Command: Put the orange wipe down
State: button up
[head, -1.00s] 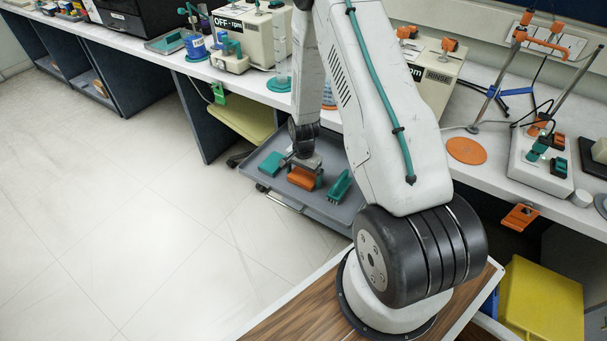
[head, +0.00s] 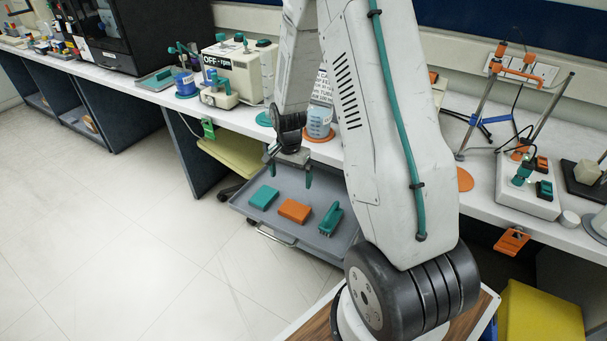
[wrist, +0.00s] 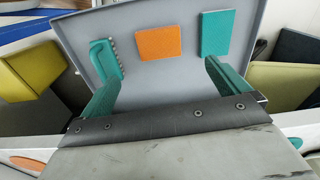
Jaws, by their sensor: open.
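The orange wipe (head: 294,211) lies flat on the grey tray (head: 236,202), between a teal wipe (head: 263,197) on its left and a teal brush (head: 331,219) on its right. My gripper (head: 290,178) is open and empty above the tray, apart from the wipe. In the wrist view the orange wipe (wrist: 159,43) lies beyond the gap between my teal fingers (wrist: 160,80). The teal wipe (wrist: 216,34) is to its right and the brush (wrist: 105,58) to its left there.
The white bench with the labelled "OFF - rpm" machine (head: 239,62) runs behind the tray. A yellow-green seat (head: 232,155) is left of the tray, and a yellow bin (head: 541,312) is at the lower right. The floor at the left is clear.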

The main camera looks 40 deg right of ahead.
jog(key=s+a+r+n, duration=0.2)
jog(key=s+a+r, duration=0.1)
jog(key=r, duration=0.5)
jog(key=s+a+r+n, duration=0.3)
jog(key=s+a+r, duration=0.1)
jog(key=r, duration=0.3)
jog(key=s+a+r+n, duration=0.2)
jog(key=s+a+r, duration=0.1)
jog(key=r, duration=0.5)
jog(key=s+a+r+n, duration=0.2)
jog(key=s+r+n, duration=0.1)
jog(key=s, duration=0.5)
jog(key=s+a+r+n+t, duration=0.1)
jog(key=s+a+r+n, duration=0.2)
jog(key=s, duration=0.6)
jog(key=shift+a+r, duration=0.3)
jog(key=shift+r, duration=0.55)
